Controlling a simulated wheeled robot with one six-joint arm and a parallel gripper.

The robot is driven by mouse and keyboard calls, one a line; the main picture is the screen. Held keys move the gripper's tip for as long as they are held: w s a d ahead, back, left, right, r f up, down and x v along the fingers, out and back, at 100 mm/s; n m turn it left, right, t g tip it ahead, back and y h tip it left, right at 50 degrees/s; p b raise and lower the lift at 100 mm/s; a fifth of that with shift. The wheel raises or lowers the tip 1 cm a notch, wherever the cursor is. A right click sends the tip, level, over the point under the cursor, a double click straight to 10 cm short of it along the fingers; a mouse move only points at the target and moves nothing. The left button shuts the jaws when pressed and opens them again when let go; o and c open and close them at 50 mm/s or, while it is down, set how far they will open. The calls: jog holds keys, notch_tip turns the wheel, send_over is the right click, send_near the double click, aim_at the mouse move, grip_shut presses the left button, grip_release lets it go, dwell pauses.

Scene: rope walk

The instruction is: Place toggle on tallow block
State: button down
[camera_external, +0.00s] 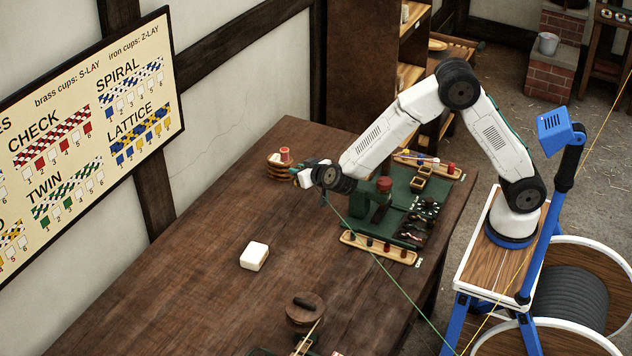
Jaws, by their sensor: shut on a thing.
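The tallow block appears to be the pale cream block (254,256) lying on the bare middle of the wooden table, with nothing on it. My gripper (297,176) is at the far left end of my arm, above the table and beside a round wooden holder. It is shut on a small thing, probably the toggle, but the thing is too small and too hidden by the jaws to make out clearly. My gripper is behind and a little right of the block in the picture, clearly apart from it.
The round wooden holder with a red-and-white spool (284,155) stands close to my gripper. A green board with tools (405,215) and a peg tray (378,248) lie to the right. A round wooden piece (304,310) stands in front. Table left of the block is clear.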

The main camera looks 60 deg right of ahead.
jog(key=s+a+n+t+y, duration=0.1)
jog(key=s+a+n+y, duration=0.15)
jog(key=s+a, duration=0.55)
jog(key=s+a+n+y, duration=0.25)
jog(key=s+a, duration=0.25)
jog(key=a, duration=0.7)
send_over(254, 251)
notch_tip(254, 251, down, 3)
jog(key=shift+f, duration=1.6)
jog(key=shift+f, duration=0.15)
jog(key=c, duration=1.3)
grip_release()
jog(key=shift+o, duration=0.2)
